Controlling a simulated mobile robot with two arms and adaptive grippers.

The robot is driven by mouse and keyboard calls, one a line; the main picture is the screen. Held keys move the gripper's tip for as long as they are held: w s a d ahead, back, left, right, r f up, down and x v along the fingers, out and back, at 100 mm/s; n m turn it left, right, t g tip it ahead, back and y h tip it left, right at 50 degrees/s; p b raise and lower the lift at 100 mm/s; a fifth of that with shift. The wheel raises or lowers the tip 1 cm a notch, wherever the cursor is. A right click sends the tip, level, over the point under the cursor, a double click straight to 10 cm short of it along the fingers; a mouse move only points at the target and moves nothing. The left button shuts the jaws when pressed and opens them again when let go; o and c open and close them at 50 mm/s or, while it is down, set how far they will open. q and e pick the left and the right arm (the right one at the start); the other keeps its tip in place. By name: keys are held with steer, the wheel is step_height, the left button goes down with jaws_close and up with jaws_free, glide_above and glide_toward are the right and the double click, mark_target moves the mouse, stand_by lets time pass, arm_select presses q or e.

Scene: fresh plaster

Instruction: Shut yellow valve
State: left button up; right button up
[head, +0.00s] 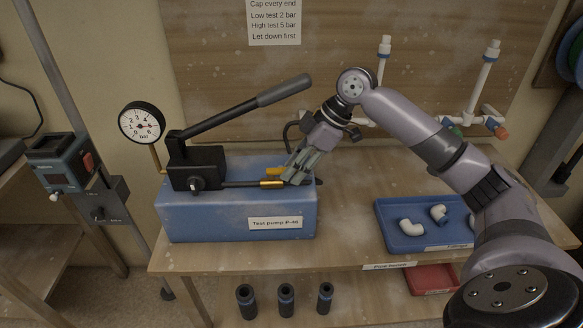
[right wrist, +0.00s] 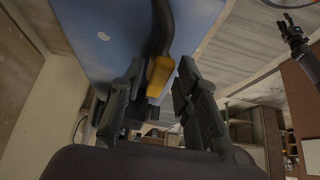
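The blue test pump (head: 195,218) stands on the wooden bench, with a black pump body, a long lever and a round gauge whose needle points to the right. The yellow valve handle (head: 275,171) is at the right part of the pump, just above a brass-coloured fitting (head: 272,184). My right gripper (head: 296,168) is at the handle and partly hides it. In the right wrist view, the yellow valve handle (right wrist: 160,76) lies between the two fingertips of my right gripper (right wrist: 163,85). The fingers are apart, with a gap on the right side. My left gripper is not in view.
A blue tray (head: 405,245) with white elbow fittings is on the bench at right. White pipes with valves (head: 484,80) stand behind on the board. Several black sleeves (head: 285,300) and a red tray (head: 432,280) are on the lower shelf. The pump lever (head: 245,108) slopes up near my right gripper.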

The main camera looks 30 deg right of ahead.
steer(key=c, duration=0.4)
jaws_close()
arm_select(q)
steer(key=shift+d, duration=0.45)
